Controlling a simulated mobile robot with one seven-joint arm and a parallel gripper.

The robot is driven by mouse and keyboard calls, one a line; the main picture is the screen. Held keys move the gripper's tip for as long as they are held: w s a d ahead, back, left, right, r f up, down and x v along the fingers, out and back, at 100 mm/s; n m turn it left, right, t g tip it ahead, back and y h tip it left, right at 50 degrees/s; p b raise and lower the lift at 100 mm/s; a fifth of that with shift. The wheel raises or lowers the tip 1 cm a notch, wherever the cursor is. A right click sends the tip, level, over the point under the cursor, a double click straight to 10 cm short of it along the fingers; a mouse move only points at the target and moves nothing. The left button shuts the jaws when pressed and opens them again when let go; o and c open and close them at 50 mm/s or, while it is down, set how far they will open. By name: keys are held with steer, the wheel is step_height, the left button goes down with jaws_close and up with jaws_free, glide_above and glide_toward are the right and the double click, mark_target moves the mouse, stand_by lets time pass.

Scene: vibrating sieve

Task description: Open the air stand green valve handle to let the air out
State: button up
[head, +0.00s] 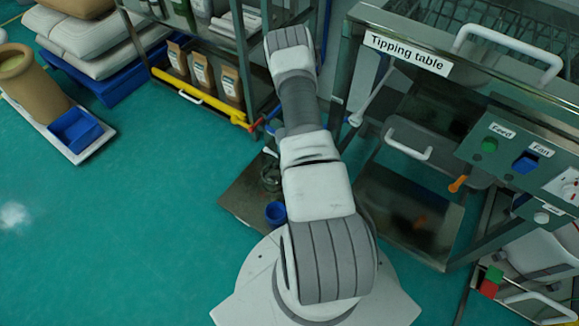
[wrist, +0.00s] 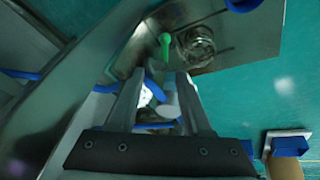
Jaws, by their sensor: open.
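The green valve handle (wrist: 165,45) shows in the wrist view, just beyond my fingertips and upright in the picture. It stands next to a round glass-and-metal fitting (wrist: 197,45) on a metal plate (wrist: 245,45). My gripper (wrist: 160,76) is open, with its two fingers pointing toward the handle. The handle appears a little past the tips, not between them. White and blue parts show in the gap between the fingers; I cannot tell what they are. In the head view my arm hides the gripper and the green handle; the metal plate (head: 240,190) shows beside my arm.
The tipping table (head: 410,53) with its metal frame stands close on the right in the head view. A shelf with brown bags (head: 203,74) and a yellow bar (head: 205,100) is behind. A blue cup (head: 276,213) is near my base. Open green floor lies left.

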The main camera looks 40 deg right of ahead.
steer(key=shift+n+t, duration=0.3)
steer(key=b+x, duration=0.2)
steer(key=x, duration=0.3)
steer(key=b+x, duration=0.3)
steer(key=x, duration=0.3)
steer(key=a+b+x, duration=0.1)
steer(key=b+x, duration=0.1)
steer(key=x, duration=0.3)
steer(key=shift+s+d+f, duration=0.1)
steer(key=shift+s+f, duration=0.05)
steer(key=shift+f, duration=0.3)
jaws_close()
stand_by(0.5)
